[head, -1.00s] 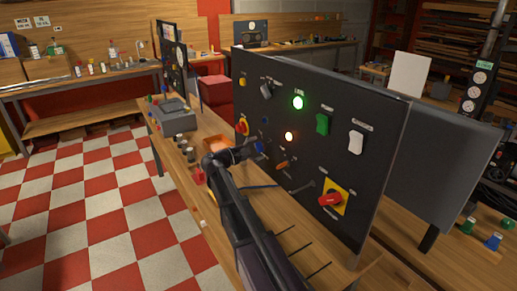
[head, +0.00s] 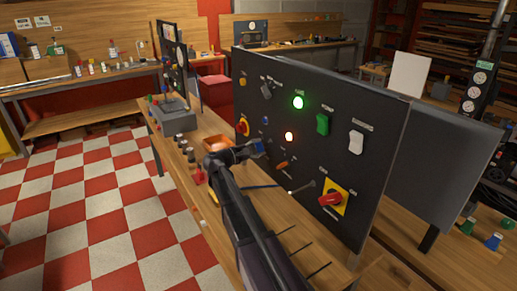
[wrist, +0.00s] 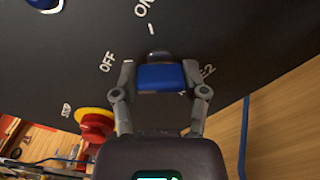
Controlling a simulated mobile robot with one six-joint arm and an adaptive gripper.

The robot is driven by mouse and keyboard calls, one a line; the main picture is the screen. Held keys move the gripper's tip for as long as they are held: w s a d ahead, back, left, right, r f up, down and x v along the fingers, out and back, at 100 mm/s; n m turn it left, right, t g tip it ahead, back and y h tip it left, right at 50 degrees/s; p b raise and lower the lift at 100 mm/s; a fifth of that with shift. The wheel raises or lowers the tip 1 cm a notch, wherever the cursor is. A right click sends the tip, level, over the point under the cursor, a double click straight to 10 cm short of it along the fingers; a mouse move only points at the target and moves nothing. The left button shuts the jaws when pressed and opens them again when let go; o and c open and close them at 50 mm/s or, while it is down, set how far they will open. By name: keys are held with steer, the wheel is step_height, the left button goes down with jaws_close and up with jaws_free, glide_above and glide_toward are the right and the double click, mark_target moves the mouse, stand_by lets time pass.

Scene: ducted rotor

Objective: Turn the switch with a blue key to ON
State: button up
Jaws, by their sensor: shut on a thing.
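The blue key (wrist: 162,78) sits between the two fingertips of my gripper (wrist: 161,72) in the wrist view, with a finger on each side. A dark round part (wrist: 157,55) shows just beyond it on the black panel (wrist: 230,45). The word OFF is printed to its left, and ON stands above it beside a short white tick. A third label at its right is partly hidden by a finger. In the head view my gripper (head: 256,149) is at the lower left of the upright panel (head: 300,75), and its fingers hide most of the switch.
A red knob on a yellow plate (wrist: 96,122) is close to my left finger. A lit green lamp (head: 298,102), a green switch (head: 322,124), a white switch (head: 356,141) and a red rotary handle (head: 330,199) are farther right. An orange tray (head: 217,143) stands on the bench behind my gripper.

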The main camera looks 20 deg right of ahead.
steer(key=shift+m, duration=0.3)
steer(key=m, duration=0.7)
steer(key=shift+m, duration=0.3)
steer(key=m, duration=0.4)
steer(key=shift+m, duration=1.9)
steer(key=o, duration=1.2)
steer(key=shift+c, duration=0.2)
steer(key=shift+a, duration=0.15)
